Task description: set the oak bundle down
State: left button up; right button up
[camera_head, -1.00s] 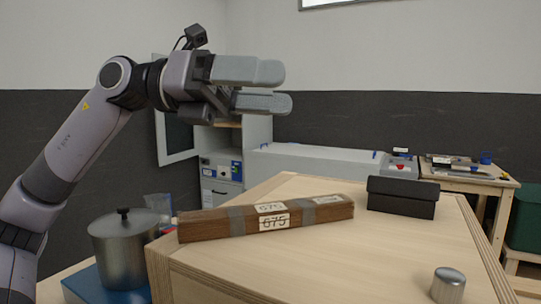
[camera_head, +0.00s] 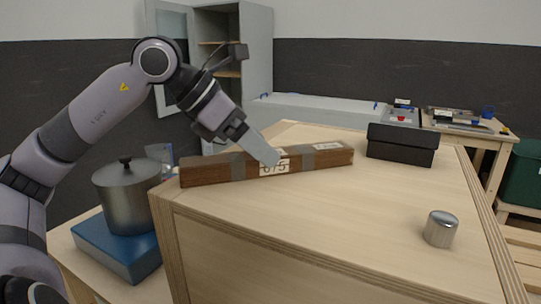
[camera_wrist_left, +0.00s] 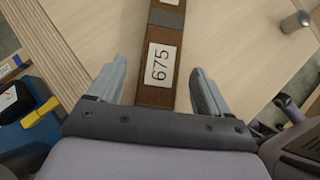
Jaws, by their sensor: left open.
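The oak bundle (camera_head: 215,169) is a long brown block with grey bands and white labels reading 675. It lies on the pale wooden worktop (camera_head: 340,205), near its left edge. My left gripper (camera_head: 272,158) points down at the bundle's middle in the head view. In the left wrist view its two fingers (camera_wrist_left: 158,88) are open, one on each side of the bundle (camera_wrist_left: 157,97), with a gap showing on both sides. The bundle's end nearest the wrist is hidden behind the gripper's body. My right gripper is not in view.
A black box (camera_head: 402,145) stands at the back right of the worktop and a metal cylinder (camera_head: 440,229) at the front right. A lidded pot (camera_head: 127,198) stands on a blue block (camera_head: 118,247) to the left. The middle of the worktop is clear.

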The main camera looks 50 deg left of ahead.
pick_arm(q)
jog(key=shift+x, duration=0.95)
jog(key=c, duration=1.4)
jog(key=shift+r+p, duration=0.5)
jog(key=shift+r, duration=0.3)
notch_tip(320, 180, up, 19)
jog(key=p, duration=0.4)
jog(key=shift+f, duration=0.2)
